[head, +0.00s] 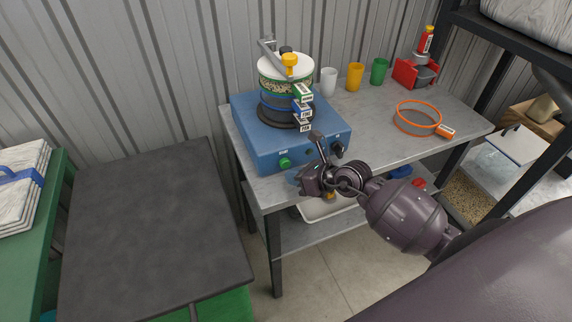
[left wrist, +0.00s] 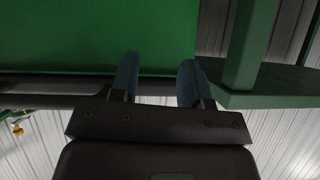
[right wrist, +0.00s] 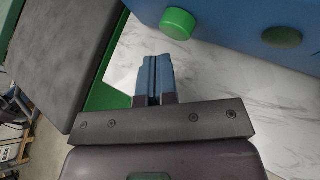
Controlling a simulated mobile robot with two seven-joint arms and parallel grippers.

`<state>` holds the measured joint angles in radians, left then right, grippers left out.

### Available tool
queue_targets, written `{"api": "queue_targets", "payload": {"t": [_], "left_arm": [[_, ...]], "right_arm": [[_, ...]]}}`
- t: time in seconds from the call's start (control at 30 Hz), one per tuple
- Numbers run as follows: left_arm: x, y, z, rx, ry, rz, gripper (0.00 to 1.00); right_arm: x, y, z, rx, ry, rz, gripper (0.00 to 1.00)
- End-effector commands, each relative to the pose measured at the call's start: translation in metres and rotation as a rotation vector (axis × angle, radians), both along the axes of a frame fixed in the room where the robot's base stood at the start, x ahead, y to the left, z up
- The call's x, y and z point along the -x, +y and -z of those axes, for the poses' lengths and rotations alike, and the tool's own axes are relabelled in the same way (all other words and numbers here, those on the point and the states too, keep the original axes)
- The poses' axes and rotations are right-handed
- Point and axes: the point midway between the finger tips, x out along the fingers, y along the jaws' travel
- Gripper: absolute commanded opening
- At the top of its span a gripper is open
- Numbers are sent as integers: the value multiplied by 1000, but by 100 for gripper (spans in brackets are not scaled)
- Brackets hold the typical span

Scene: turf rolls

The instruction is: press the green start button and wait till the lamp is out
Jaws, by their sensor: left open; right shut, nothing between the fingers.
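The blue machine (head: 255,135) stands on the grey bench with a sieve stack (head: 286,85) on top. Its green start button (head: 285,162) is on the front face, and it also shows in the right wrist view (right wrist: 178,23). A dark green disc (right wrist: 282,37) sits to its right; it may be the lamp and does not glow. My right gripper (head: 294,178) is shut and empty, just in front of the machine; its fingertips (right wrist: 155,60) are apart from the button. My left gripper (left wrist: 158,72) is open and empty, outside the head view.
White, yellow and green cups (head: 355,77) stand at the back of the bench. An orange-rimmed sieve (head: 418,118) lies at the right. A white tray (head: 325,209) is on the lower shelf. A dark-topped table (head: 150,230) is clear at the left. A black shelf frame stands at the right.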

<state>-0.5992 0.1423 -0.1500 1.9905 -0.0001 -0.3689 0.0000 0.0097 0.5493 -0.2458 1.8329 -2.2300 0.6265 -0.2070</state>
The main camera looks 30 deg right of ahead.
Motion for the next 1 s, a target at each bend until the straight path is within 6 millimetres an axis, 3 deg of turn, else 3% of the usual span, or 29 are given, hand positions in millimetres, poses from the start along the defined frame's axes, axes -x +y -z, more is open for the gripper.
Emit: {"api": "queue_targets", "payload": {"t": [1.0], "left_arm": [[-1, 0, -3, 0, -3, 0, 43]], "right_arm": [[-10, -1, 0, 0, 0, 0, 0]]}}
